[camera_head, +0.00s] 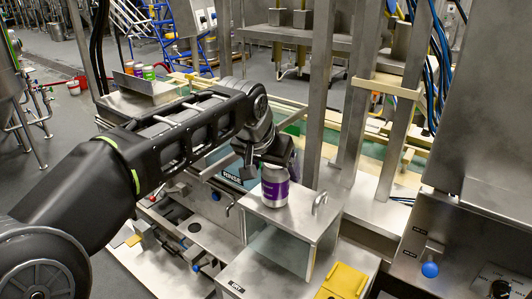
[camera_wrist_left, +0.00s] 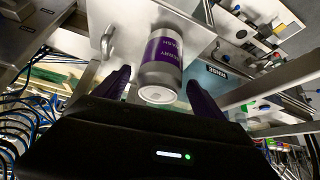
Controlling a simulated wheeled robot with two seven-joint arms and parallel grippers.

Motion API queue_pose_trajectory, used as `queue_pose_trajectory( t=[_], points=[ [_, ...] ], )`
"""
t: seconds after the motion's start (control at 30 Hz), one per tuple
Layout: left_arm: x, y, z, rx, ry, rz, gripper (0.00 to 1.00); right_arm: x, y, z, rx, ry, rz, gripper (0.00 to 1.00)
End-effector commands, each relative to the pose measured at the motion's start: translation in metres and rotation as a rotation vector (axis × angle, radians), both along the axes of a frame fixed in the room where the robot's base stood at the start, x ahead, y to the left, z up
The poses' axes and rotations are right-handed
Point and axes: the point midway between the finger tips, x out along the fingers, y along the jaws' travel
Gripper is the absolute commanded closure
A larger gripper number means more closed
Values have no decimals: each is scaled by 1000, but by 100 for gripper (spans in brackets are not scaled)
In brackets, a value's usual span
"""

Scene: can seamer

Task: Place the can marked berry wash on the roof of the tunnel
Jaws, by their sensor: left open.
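The can marked berry wash (camera_head: 274,188) is silver with a purple label. It stands upright on the metal roof of the tunnel (camera_head: 305,222), near the roof's left part. In the left wrist view the can (camera_wrist_left: 162,58) shows its lettering and sits between and just beyond the two purple fingers. My left gripper (camera_head: 266,160) is open, close to the can's upper end. The wrist view shows a finger on either side, apart from the can (camera_wrist_left: 158,85). The can's top is partly hidden by the gripper in the head view. My right gripper is not in view.
A curved handle (camera_head: 320,203) rises from the roof just right of the can. Metal posts (camera_head: 322,90) stand behind. A yellow block (camera_head: 343,281) lies in front.

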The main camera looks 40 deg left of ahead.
Motion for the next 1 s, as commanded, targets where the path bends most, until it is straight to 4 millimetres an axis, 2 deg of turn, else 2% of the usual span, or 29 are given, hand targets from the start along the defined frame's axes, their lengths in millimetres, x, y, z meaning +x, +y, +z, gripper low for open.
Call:
queue_pose_trajectory(
  t=[0.3, 0.43, 0.6, 1.0],
  points=[
    [-34, -8, 55, 0, -4, 0, 20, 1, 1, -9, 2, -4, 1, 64],
    [-45, -11, 73, 0, -4, -1, 20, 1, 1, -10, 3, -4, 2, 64],
    [-52, -12, 83, -1, -1, -1, 20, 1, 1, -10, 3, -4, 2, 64],
    [-52, -12, 83, -1, 0, 0, 20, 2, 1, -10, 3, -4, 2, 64]
  ],
)
